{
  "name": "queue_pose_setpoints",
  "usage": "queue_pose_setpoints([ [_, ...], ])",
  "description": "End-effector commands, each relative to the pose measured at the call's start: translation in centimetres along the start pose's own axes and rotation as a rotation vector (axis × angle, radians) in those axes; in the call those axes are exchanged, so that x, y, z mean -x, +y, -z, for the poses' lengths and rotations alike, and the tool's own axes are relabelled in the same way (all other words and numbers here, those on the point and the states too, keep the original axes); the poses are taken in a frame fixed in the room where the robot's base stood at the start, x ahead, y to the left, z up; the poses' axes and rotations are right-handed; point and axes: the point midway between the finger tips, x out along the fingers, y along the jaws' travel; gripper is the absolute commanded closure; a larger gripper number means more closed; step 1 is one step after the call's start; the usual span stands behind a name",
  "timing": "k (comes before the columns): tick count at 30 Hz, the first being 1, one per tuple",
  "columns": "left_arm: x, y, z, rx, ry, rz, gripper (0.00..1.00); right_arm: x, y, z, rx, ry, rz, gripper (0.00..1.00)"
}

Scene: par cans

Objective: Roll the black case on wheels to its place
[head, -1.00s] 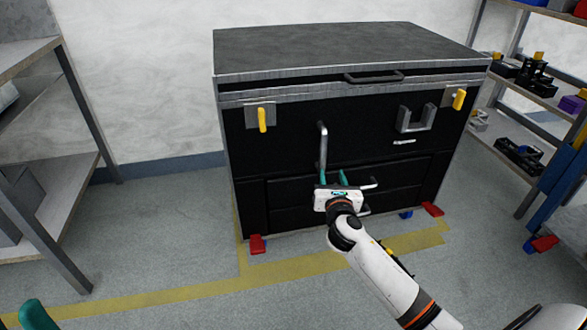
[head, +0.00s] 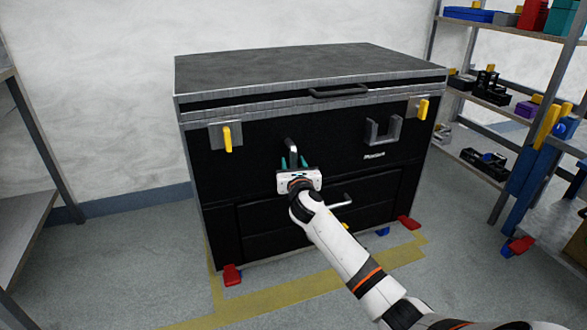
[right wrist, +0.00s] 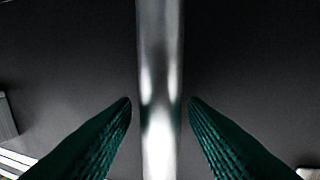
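The black case (head: 300,165) stands upright against the wall, with a grey-edged lid, yellow latches and drawers below. Red wheel pedals show at its front left (head: 232,275) and front right (head: 408,222). An upright metal bar handle (head: 291,152) is on its front; the bar also fills the middle of the right wrist view (right wrist: 160,90). My right gripper (head: 292,163) is at this bar, its teal fingers (right wrist: 160,105) on either side of it, open, with a narrow gap on each side. The gripper hides the bar's lower part. My left gripper is not in view.
Yellow floor tape (head: 290,292) runs along the case's front and left side. A shelf rack (head: 35,215) stands at the left, another rack (head: 500,110) with boxes and tools at the right. Open floor lies between the left rack and the case.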

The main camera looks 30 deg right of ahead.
Motion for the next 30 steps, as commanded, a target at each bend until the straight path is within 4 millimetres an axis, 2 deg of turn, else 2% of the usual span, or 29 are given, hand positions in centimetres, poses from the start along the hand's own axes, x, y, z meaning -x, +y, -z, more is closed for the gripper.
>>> queue_pose_setpoints([
  [8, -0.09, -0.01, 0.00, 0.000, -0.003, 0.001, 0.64, -0.15, 0.00, -0.02, -0.001, -0.001, 0.000, 0.60],
  [15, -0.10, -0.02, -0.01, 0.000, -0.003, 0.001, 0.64, -0.13, -0.01, -0.03, -0.001, -0.001, 0.000, 0.98],
  [16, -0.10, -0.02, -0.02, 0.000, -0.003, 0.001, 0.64, -0.13, -0.01, -0.03, -0.001, -0.001, 0.000, 1.00],
  [30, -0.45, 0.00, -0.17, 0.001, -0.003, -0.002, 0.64, -0.01, -0.48, 0.06, -0.002, -0.002, 0.004, 1.00],
])
